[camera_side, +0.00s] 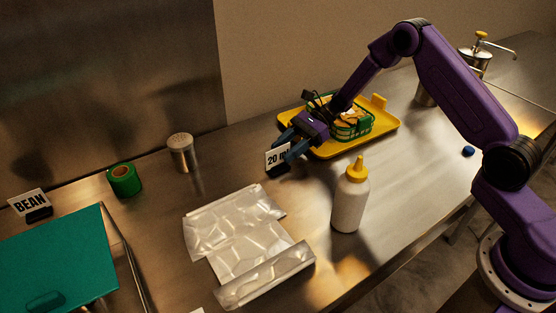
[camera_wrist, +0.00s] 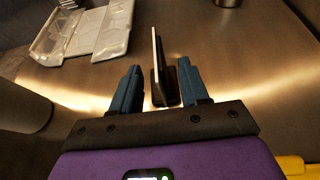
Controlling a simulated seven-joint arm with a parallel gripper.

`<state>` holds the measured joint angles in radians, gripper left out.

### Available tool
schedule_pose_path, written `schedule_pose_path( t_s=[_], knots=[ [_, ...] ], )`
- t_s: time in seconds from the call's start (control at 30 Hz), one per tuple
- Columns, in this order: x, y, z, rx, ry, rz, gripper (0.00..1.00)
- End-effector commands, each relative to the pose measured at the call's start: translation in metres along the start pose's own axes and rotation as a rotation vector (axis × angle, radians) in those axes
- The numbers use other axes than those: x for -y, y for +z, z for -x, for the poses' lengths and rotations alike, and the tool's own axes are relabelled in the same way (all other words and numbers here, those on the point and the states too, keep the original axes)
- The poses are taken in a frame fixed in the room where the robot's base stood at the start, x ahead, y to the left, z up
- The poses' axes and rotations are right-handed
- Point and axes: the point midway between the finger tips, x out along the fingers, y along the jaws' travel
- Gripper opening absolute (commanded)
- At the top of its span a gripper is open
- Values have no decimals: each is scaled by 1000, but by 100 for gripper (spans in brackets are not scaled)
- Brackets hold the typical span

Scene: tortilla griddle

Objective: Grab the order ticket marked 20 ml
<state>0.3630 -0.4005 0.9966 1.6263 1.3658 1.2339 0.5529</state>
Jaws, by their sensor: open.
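The order ticket marked 20 ml (camera_side: 276,158) is a small white card with black print in a dark stand, upright on the steel counter. In the wrist view the ticket (camera_wrist: 160,72) is seen edge-on, between the two blue fingers. My gripper (camera_side: 285,152) is at the ticket, with its blue fingers around it. In the wrist view my gripper (camera_wrist: 158,82) is open, with a visible gap between each finger and the ticket. Part of the printed text is covered by a finger in the side view.
A white squeeze bottle (camera_side: 349,200) with a yellow cap stands in front. A yellow tray (camera_side: 385,122) with a green basket (camera_side: 352,132) lies behind my gripper. Crumpled foil (camera_side: 235,222), a shaker (camera_side: 183,154), green tape (camera_side: 124,180), and a BEAN sign (camera_side: 30,202) are to the left.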

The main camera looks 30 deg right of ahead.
Motion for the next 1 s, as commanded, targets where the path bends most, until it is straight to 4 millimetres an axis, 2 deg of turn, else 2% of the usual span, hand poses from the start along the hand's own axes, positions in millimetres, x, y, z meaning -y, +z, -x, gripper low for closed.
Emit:
schedule_pose_path(
  t_s=[0.1,0.2,0.5,0.53,0.6,0.67,1.0],
  knots=[
    [-1,-3,-18,-1,2,-1,45],
    [-1,-3,-28,0,2,0,45],
    [-1,-2,-33,0,-1,0,45],
    [-1,-2,-33,0,-1,0,41],
    [-1,-2,-33,0,-1,0,19],
    [-1,-2,-33,0,-1,0,0],
    [-1,-2,-33,0,-1,0,0]
  ],
)
